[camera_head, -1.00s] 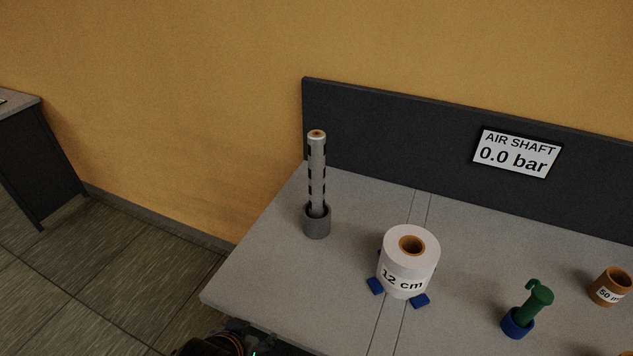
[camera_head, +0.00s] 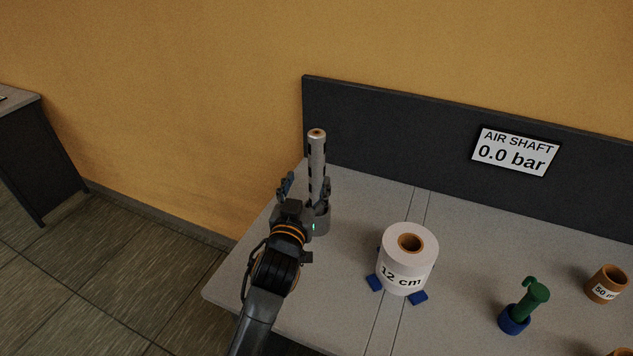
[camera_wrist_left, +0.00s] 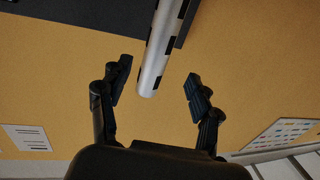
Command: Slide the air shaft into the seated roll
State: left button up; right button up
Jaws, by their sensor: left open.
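The air shaft (camera_head: 317,158) is a silvery rod with black patches and an orange-brown top, standing upright in a grey holder (camera_head: 322,222) at the table's left. The seated roll (camera_head: 399,272) is white, marked "12 cm", with a brown core opening facing up, and stands between blue blocks. My left gripper (camera_head: 306,186) is open at the shaft, just above the holder. In the left wrist view, the shaft (camera_wrist_left: 157,60) shows ahead between the open fingers (camera_wrist_left: 155,88), with a gap on each side. My right gripper is out of view.
A green tool (camera_head: 532,300) stands in a blue holder (camera_head: 513,321) right of the roll. A brown core (camera_head: 608,285) is at the far right. A dark back panel (camera_head: 400,140) carries a sign (camera_head: 515,152) reading "AIR SHAFT 0.0 bar".

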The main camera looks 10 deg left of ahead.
aim_at(315, 166)
pick_arm(q)
jog(key=w, duration=0.3)
jog(key=shift+w, duration=0.1)
jog(key=shift+w+r+p, duration=0.15)
jog(key=shift+w+p, duration=0.35)
jog(key=w+p, duration=0.1)
jog(key=w, duration=0.2)
jog(key=shift+w+d, duration=0.15)
jog(key=shift+d, duration=0.05)
jog(key=shift+w, duration=0.5)
grip_shut()
